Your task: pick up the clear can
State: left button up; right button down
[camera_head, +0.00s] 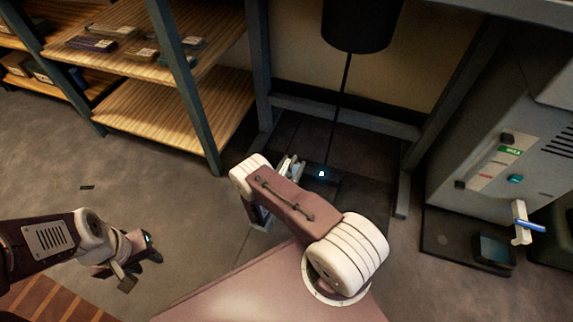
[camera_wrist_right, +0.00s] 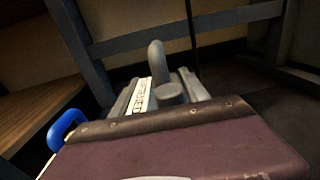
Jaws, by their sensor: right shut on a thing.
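I cannot make out a can I am sure is the clear one in either view. In the right wrist view my right gripper (camera_wrist_right: 163,88) is shut on a grey thing (camera_wrist_right: 157,62) with an upright bent tube and a round base; my maroon wrist hides its lower part. A white label with dark lettering, too small to read, shows beside it. In the head view my right gripper (camera_head: 291,167) is mostly hidden behind my arm, near the floor by the frame. My left gripper (camera_head: 139,268) looks open and empty, low over the floor at left.
A wooden shelf unit (camera_head: 160,107) with boxes stands at upper left. A dark cylinder (camera_head: 358,25) hangs at top centre with a cord below it. A grey machine (camera_head: 500,150) stands at right. The grey floor (camera_head: 185,215) between the shelves and my arms is mostly clear.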

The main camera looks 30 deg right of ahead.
jog(key=s+d+r+p, duration=0.3)
jog(key=d+r+p, duration=0.2)
jog(key=d, duration=0.3)
jog(key=shift+s+d+r+p, duration=0.2)
jog(key=shift+s+r+p, duration=0.05)
jog(key=shift+r+p, duration=0.15)
jog(key=shift+f, duration=0.1)
